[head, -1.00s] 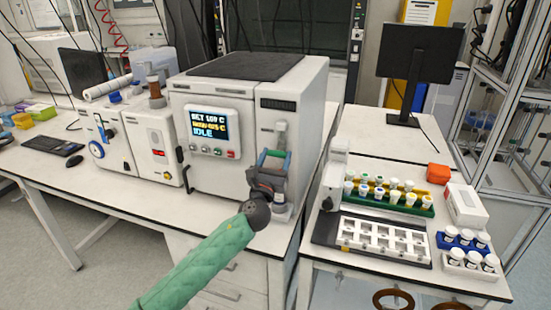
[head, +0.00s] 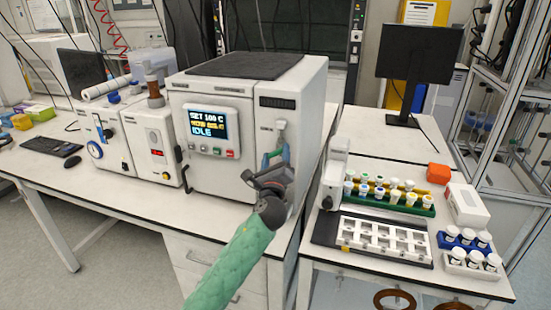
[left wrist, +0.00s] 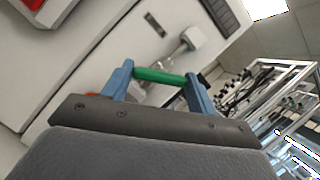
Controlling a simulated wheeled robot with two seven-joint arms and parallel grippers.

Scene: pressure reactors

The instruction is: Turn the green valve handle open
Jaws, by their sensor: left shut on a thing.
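The green valve handle (left wrist: 160,76) is a short green bar on the right front of the white reactor (head: 215,105). In the left wrist view it lies between the two blue fingers of my left gripper (left wrist: 161,74), which is shut on it. In the head view my left gripper (head: 275,157) is tilted at the reactor's right front and hides much of the handle. A pale metal fitting (left wrist: 187,42) shows behind the handle in the wrist view. My right gripper is not in view.
The reactor's display (head: 208,125) reads IDLE. To the right, a side table holds a green vial rack (head: 420,211), a white well tray (head: 385,238) and a blue vial rack (head: 446,243). A monitor (head: 420,62) stands behind.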

